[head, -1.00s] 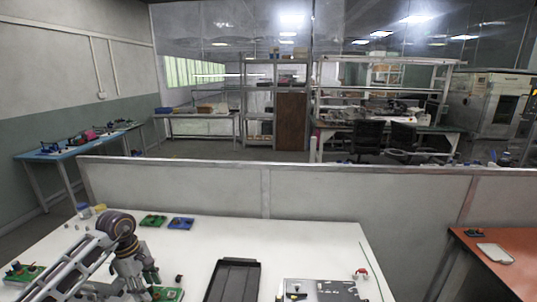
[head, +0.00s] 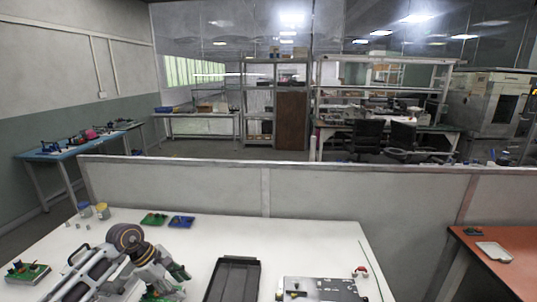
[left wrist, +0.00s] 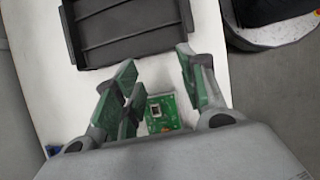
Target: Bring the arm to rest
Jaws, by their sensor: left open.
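My left gripper (head: 178,281) is over the left part of the white table (head: 300,235), with green pads on its fingers. In the left wrist view its jaws (left wrist: 156,75) are spread and empty. A small green circuit board (left wrist: 163,113) lies on the table below, showing between the fingers. The black tray (head: 233,262) lies to the right of the gripper; part of it also shows at the top of the left wrist view (left wrist: 130,47). My right gripper is in neither view.
Green (head: 153,219) and blue (head: 181,222) boards lie at the back of the table. A grey panel (head: 330,285) lies right of the tray. A partition (head: 200,185) stands behind the table.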

